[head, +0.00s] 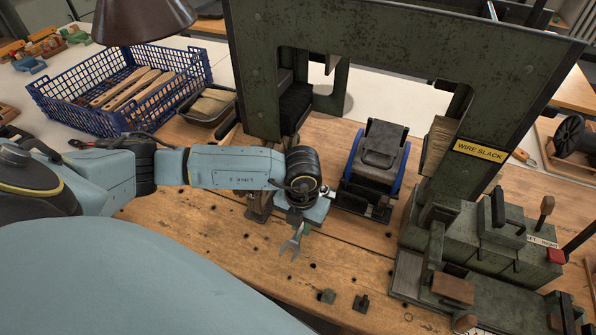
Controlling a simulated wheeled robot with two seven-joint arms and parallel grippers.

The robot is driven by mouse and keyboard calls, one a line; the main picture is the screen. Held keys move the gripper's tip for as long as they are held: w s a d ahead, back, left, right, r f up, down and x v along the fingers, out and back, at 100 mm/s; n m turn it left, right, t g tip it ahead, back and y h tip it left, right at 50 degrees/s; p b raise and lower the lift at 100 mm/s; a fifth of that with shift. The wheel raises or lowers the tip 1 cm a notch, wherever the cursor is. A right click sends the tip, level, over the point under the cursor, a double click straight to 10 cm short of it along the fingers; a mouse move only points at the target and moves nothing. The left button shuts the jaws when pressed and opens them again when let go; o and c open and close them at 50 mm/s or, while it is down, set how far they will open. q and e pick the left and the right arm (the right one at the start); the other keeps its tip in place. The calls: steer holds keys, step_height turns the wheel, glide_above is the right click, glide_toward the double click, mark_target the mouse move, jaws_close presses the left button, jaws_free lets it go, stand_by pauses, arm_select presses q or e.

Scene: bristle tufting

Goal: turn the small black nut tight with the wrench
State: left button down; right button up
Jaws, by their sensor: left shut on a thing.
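My left gripper (297,212) is shut on a grey metal wrench (292,243). The wrench hangs below the gripper, its open-ended jaw pointing down toward the wooden bench top. A gap or contact between the jaw and the bench cannot be told from here. I cannot make out the small black nut for certain; the gripper and arm cover part of the bench. My right gripper is not in view.
A dark green machine frame (400,48) stands behind the gripper, with a black-and-blue unit (377,160) under it. A blue basket (68,107) holds wooden brush handles. A lever unit (490,235) stands right.

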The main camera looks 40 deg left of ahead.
arm_select(q)
steer(key=shift+d, duration=0.2)
steer(key=shift+r, duration=0.2)
steer(key=shift+r+p, duration=2.55)
steer(key=shift+r, duration=0.35)
